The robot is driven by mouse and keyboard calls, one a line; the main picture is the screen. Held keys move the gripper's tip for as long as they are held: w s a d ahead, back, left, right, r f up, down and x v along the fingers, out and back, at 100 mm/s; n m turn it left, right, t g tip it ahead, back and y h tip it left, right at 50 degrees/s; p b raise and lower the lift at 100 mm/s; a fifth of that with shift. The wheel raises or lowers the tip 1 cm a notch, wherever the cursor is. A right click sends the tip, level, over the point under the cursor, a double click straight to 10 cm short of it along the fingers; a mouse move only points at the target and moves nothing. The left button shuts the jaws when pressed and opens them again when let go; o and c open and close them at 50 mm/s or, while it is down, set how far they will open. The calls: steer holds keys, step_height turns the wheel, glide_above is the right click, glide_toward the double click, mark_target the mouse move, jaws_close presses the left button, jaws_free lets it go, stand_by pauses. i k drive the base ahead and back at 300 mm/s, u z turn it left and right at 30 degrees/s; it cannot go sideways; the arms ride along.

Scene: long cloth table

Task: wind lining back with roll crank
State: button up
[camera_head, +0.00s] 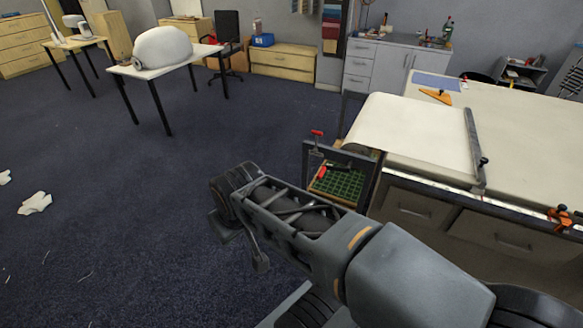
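The lining looks like the cream cloth sheet (415,128) lying over the left end of the long table. It curls down over the table's left edge, and a dark bar (473,145) lies across its right side. A dark frame (374,180) stands below that edge, with a red-handled part (317,133) at its upper left; I cannot tell if this is the roll crank. The roll itself is not clearly seen. My arm reaches from lower right to the middle. My gripper (262,262) seems to be at its far end, left of the frame, fingers unclear, touching nothing visible.
A green grid tray (338,184) with a red-handled tool sits within the frame. The long table (535,150) has drawers below and an orange clamp (560,215) on its front edge. A small table (150,72) stands back left. White scraps (35,203) lie on the otherwise open floor.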

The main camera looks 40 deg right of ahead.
mark_target(324, 166)
steer(key=z, duration=0.25)
steer(key=i, duration=1)
steer(key=z, duration=0.65)
